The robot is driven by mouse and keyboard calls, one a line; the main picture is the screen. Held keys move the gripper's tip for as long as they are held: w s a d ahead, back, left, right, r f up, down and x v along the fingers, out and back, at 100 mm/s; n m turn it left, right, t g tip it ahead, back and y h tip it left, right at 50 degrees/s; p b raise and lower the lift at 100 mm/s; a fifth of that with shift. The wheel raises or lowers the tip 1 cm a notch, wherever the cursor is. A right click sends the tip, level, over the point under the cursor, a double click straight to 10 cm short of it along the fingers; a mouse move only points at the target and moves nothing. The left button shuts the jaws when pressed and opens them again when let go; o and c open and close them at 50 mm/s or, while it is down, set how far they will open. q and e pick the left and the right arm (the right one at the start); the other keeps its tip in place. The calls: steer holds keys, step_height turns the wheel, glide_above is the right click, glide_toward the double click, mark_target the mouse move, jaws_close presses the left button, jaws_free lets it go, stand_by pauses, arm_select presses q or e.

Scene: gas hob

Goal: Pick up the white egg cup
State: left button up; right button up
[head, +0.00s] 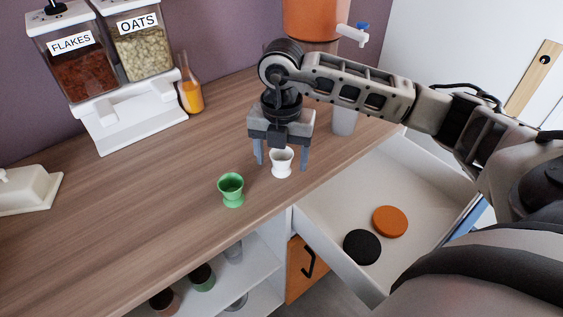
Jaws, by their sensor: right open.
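The white egg cup (281,163) stands upright on the wooden counter near its front edge. My right gripper (281,161) points down over it, open, with one finger on each side of the cup. I cannot tell whether either finger touches it. The upper rim of the cup lies just under the gripper body. My left gripper is not in view.
A green egg cup (231,190) stands on the counter left of the white one. A light grey cup (344,122) is behind my right gripper. An open drawer (345,196) juts out at the right, holding a black disc (361,247) and an orange disc (389,221).

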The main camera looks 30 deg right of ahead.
steer(key=shift+f, duration=0.4)
steer(key=c, duration=1.1)
steer(key=shift+r, duration=0.15)
